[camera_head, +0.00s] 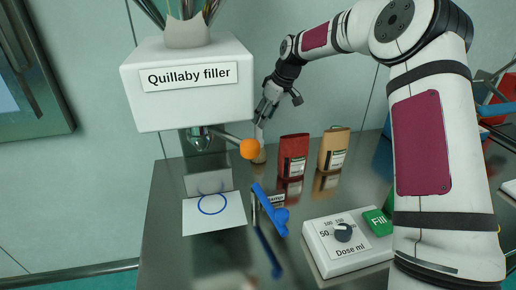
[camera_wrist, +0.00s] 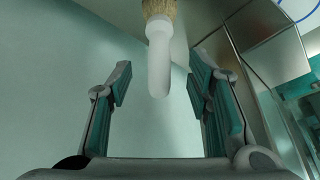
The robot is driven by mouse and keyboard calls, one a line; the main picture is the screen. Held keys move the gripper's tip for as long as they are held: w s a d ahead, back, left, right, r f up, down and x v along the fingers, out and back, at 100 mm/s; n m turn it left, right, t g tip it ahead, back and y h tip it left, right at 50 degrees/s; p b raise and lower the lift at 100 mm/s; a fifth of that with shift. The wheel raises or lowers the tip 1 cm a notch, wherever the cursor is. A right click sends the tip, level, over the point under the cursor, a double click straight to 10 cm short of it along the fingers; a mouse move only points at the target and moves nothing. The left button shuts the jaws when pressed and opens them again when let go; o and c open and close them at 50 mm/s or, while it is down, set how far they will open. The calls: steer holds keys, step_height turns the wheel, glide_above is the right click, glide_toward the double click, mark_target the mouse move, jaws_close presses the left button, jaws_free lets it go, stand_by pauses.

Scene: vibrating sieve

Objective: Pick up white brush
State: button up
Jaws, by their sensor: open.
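The white brush (camera_wrist: 158,58) is in the upper middle of the wrist view, with its white rounded handle toward me and tan bristles at the top edge. The handle end lies between the two fingertips of my gripper (camera_wrist: 160,80) in the picture, with clear space on both sides. My gripper is open and does not visibly touch the brush. In the head view my gripper (camera_head: 265,112) points down beside the Quillaby filler. Below it a small pale and tan part of the brush (camera_head: 259,155) shows, mostly hidden behind the orange ball.
The Quillaby filler (camera_head: 190,104) stands left of my gripper, with an orange ball (camera_head: 250,148) on its lever. A red packet (camera_head: 293,155) and a tan packet (camera_head: 334,148) stand to the right. A blue tool (camera_head: 270,210) and a dose box (camera_head: 345,243) are nearer.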

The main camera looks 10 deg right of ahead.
mark_target(258, 132)
steer(key=x, duration=0.8)
steer(key=shift+w+f, duration=0.1)
steer(key=shift+f, duration=0.1)
jaws_close()
